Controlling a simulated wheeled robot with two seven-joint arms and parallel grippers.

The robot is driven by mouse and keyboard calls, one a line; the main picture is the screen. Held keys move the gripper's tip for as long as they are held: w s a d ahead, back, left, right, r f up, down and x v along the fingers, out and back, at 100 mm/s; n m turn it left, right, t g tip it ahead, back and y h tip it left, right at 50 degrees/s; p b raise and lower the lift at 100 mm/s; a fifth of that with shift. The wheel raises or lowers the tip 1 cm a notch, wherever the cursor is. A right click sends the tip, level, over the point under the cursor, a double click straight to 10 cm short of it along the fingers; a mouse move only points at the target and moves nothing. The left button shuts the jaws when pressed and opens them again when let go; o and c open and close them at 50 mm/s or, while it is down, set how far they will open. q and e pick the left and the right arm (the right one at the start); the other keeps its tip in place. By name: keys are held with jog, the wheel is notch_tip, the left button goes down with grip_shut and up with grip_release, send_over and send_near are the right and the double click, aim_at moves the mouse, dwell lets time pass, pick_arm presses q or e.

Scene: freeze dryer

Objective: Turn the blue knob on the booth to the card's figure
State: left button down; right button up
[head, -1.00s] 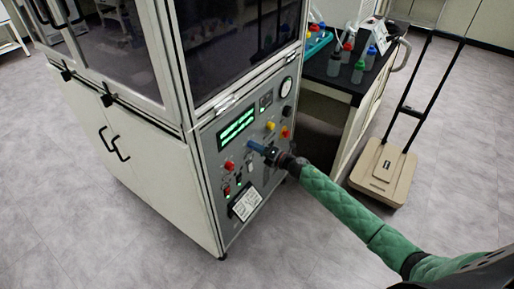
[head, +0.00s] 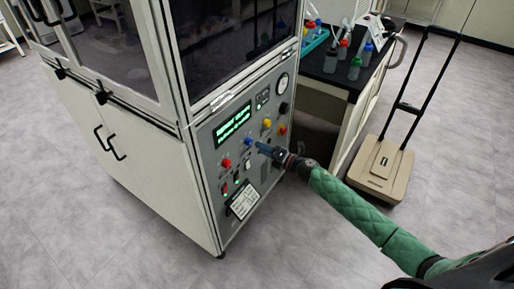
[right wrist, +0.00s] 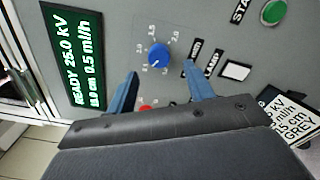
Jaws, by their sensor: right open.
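The blue knob (head: 248,141) is on the grey control panel of the booth (head: 205,150). The right wrist view shows the blue knob (right wrist: 158,54) inside a printed number scale; its white mark points toward the lower left. My right gripper (head: 262,147) is just off the panel, beside the knob in the head view. Its blue fingers (right wrist: 160,78) are open, with the knob ahead of the gap and nothing between them gripped. The white card (head: 243,203) is low on the panel; the card (right wrist: 290,118) is cut off in the wrist view, showing "kV", "ml/h", "cm" and "GREY".
The green display (right wrist: 76,60) reads READY, 25.0 kV and 0.5 ml/h. A red knob (head: 226,163), a yellow knob (head: 267,124) and a gauge (head: 283,81) sit around. A bench with bottles (head: 355,68) and a beige platform trolley (head: 382,168) stand at right.

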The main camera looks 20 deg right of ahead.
pick_arm(q)
jog(key=shift+w+d+f, duration=0.1)
jog(key=shift+d+f, duration=0.3)
jog(key=shift+d, duration=0.3)
pick_arm(e)
jog(key=v, duration=0.3)
jog(key=shift+d, duration=0.1)
pick_arm(q)
jog(key=shift+a, duration=0.15)
